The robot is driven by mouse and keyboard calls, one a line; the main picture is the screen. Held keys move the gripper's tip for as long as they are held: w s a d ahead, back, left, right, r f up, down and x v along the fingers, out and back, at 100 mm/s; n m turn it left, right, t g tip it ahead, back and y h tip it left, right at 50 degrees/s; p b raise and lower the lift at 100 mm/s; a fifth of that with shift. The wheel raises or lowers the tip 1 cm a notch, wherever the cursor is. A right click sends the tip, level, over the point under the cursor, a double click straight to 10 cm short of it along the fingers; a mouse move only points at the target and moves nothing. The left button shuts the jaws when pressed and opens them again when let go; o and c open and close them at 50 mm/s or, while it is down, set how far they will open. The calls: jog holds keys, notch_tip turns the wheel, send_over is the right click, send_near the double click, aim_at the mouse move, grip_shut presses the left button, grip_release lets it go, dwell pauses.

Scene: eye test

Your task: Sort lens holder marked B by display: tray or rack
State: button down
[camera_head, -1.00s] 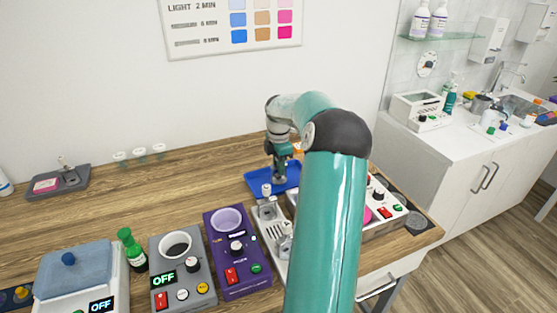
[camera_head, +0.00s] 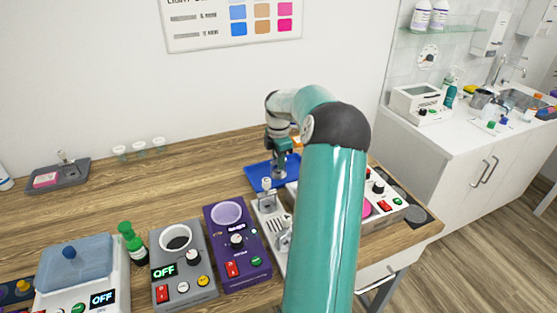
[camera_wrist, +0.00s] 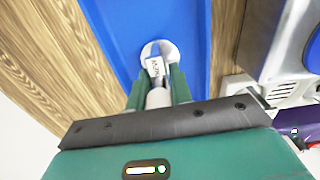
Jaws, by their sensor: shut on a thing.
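My gripper (camera_head: 279,170) is shut on a small pale lens holder (camera_wrist: 154,68), which has a round base and a label. The label's letter is too small to read. The holder is over the blue tray (camera_wrist: 110,30); I cannot tell whether its base touches the tray. The blue tray (camera_head: 258,180) lies near the back of the wooden bench. In front of it a pale rack (camera_head: 268,228) carries metal holders. A purple device (camera_head: 237,262) has a small display, unreadable here. My arm hides part of the rack's right side.
A grey device (camera_head: 183,275) and a white box with a blue lid (camera_head: 75,265) both show OFF. A green bottle (camera_head: 131,244) stands between them. A grey tray (camera_head: 58,178) with a pink item is at far left.

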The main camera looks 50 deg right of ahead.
jog(key=shift+f, duration=0.15)
jog(key=c, duration=0.9)
grip_release()
jog(key=shift+o, duration=0.2)
jog(key=shift+r, duration=3)
